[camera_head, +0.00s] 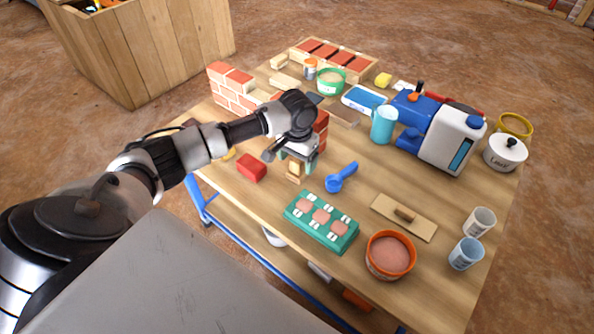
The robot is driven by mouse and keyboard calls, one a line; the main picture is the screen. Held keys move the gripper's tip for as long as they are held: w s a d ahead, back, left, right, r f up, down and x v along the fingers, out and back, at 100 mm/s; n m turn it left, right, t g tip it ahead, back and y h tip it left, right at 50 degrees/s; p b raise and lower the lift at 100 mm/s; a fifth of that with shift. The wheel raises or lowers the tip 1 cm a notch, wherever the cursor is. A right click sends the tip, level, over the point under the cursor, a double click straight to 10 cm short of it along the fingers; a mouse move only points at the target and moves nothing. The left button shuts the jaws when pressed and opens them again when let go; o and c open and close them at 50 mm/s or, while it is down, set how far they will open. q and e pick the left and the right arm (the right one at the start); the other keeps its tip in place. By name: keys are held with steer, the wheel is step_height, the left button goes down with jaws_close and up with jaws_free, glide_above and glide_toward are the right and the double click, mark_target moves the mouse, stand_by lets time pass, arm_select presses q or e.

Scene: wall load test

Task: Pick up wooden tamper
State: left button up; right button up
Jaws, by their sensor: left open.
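A small wooden block-like piece (294,172), which looks like the wooden tamper, stands on the table just below my left gripper (296,163). My left gripper is open and points down, with its fingers near the upper part of that piece. The gripper partly hides the piece's top, and I cannot tell whether the fingers touch it. My right gripper is not in view.
A red block (251,167) lies left of the gripper and a blue scoop (341,177) lies right. A brick wall (232,90) stands behind. A green tray (320,221), a wooden float (388,209) and an orange bowl (389,263) are nearer the front.

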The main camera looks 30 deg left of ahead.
mark_target(297, 160)
arm_select(q)
step_height(297, 160, down, 3)
steer(key=shift+a+f, duration=0.1)
steer(key=shift+f, duration=0.05)
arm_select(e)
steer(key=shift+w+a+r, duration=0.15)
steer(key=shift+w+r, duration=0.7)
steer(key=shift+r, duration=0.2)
arm_select(q)
steer(key=c, duration=1)
steer(key=shift+r, duration=0.2)
steer(key=shift+w+r, duration=0.1)
steer(key=shift+r, duration=0.15)
step_height(297, 160, up, 4)
steer(key=shift+f+p, duration=0.2)
steer(key=shift+p, duration=0.2)
steer(key=s+d+r+p, duration=0.2)
steer(key=d+r, duration=0.4)
steer(key=d, duration=0.5)
steer(key=shift+s+d+r, duration=0.2)
steer(key=shift+s+r, duration=0.05)
steer(key=shift+r, duration=0.1)
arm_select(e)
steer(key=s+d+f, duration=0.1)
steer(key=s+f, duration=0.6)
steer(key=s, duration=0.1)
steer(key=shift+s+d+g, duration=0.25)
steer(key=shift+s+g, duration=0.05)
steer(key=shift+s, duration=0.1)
